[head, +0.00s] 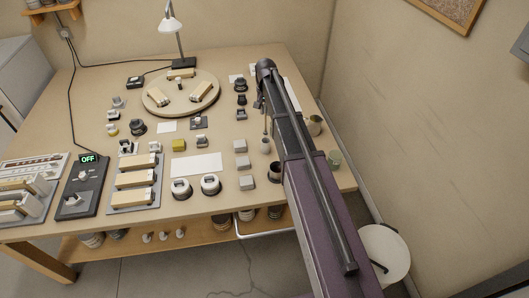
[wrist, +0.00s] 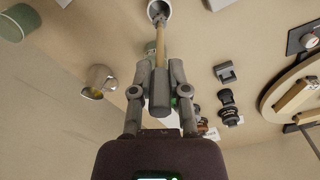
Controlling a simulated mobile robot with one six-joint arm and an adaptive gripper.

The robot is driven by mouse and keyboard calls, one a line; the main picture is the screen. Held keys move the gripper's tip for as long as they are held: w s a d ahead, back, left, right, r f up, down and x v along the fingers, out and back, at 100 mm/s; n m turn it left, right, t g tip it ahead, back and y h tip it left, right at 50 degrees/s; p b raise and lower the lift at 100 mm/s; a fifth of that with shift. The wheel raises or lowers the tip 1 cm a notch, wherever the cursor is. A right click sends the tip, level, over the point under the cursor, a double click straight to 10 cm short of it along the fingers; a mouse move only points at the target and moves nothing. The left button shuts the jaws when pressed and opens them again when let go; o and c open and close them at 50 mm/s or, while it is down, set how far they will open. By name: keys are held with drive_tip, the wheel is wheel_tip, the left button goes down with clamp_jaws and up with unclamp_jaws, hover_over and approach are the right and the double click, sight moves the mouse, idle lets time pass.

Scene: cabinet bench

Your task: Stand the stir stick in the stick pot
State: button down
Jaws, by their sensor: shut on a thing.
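My gripper (wrist: 160,90) is shut on the stir stick (wrist: 161,45), a thin tan rod that points away from the fingers. In the wrist view the stick's far end overlaps the mouth of a white round pot (wrist: 166,8), which I take as the stick pot. I cannot tell whether the tip is inside or only above it. In the head view the pot (head: 265,145) stands on the table just left of my arm. The thin stick (head: 265,124) shows upright over it, below my gripper (head: 261,103). My arm hides part of the area.
A dark cup (head: 275,172) stands in front of the pot, and grey blocks (head: 241,146) are to its left. A round board (head: 180,108) with wooden-topped blocks lies farther back.

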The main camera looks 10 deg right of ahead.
sight(266, 131)
drive_tip(key=shift+f+b, duration=0.4)
drive_tip(key=shift+f, duration=0.1)
wheel_tip(266, 131, down, 6)
drive_tip(key=b, duration=0.6)
idle(0.6)
drive_tip(key=shift+f+b, duration=1.85)
drive_tip(key=shift+f, duration=0.15)
drive_tip(key=c, duration=0.6)
unclamp_jaws()
drive_tip(key=shift+r, duration=0.2)
wheel_tip(266, 131, up, 12)
drive_tip(key=p, duration=1.2)
